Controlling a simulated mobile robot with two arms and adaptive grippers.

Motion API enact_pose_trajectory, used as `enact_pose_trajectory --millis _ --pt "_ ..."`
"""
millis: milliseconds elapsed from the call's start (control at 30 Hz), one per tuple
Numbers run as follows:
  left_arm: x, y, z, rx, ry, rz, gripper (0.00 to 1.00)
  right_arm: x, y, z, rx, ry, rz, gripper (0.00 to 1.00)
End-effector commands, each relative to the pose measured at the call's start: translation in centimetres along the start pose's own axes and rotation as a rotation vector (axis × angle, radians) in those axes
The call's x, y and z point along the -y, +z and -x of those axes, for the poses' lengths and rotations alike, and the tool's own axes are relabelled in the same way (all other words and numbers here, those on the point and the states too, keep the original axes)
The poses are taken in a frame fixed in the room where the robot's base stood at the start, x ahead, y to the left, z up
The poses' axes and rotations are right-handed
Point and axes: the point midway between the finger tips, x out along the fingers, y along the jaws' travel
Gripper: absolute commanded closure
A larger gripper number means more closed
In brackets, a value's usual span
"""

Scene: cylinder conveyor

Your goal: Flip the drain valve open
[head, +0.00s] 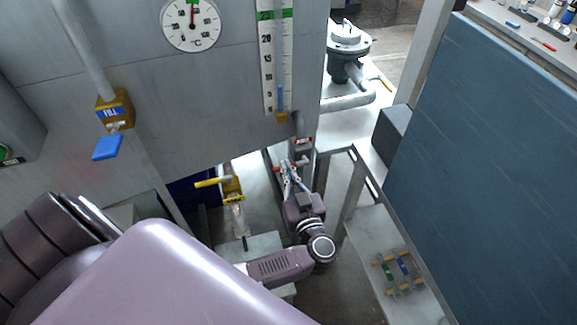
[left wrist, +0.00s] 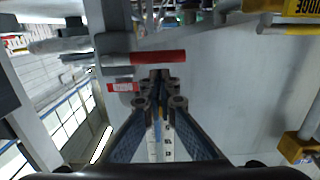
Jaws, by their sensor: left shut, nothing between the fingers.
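The drain valve shows in the left wrist view as a red lever (left wrist: 158,57) on a grey pipe body, with a small red-and-white tag (left wrist: 123,87) by it. The lever lies sideways across the picture, just beyond my fingertips. My left gripper (left wrist: 160,82) is shut and empty, its tips close to the lever; I cannot tell whether they touch it. In the head view my left gripper (head: 289,177) reaches in below the tank's lower edge, by the grey pipe (head: 298,124). The lever is small and partly hidden there. My right gripper is not in view.
A yellow-handled purge valve (head: 210,183) is left of my gripper. A blue-handled fill valve (head: 108,147) hangs on the tank front. A level gauge (head: 275,65) and a dial (head: 190,22) are above. A large blue panel (head: 490,150) stands to the right.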

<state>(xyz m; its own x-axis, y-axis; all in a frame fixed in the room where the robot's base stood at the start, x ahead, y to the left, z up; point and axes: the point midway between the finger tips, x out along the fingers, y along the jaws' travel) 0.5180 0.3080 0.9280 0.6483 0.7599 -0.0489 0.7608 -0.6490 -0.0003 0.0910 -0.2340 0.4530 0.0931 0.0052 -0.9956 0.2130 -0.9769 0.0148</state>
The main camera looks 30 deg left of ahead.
Motion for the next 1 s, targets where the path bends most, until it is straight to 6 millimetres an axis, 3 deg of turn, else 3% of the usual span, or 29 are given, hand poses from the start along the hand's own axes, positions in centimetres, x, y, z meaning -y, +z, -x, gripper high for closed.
enact_pose_trajectory --millis 1000 --pt "0.3 1.2 -0.1 0.002 0.005 0.094 1.00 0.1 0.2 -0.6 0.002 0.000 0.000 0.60"
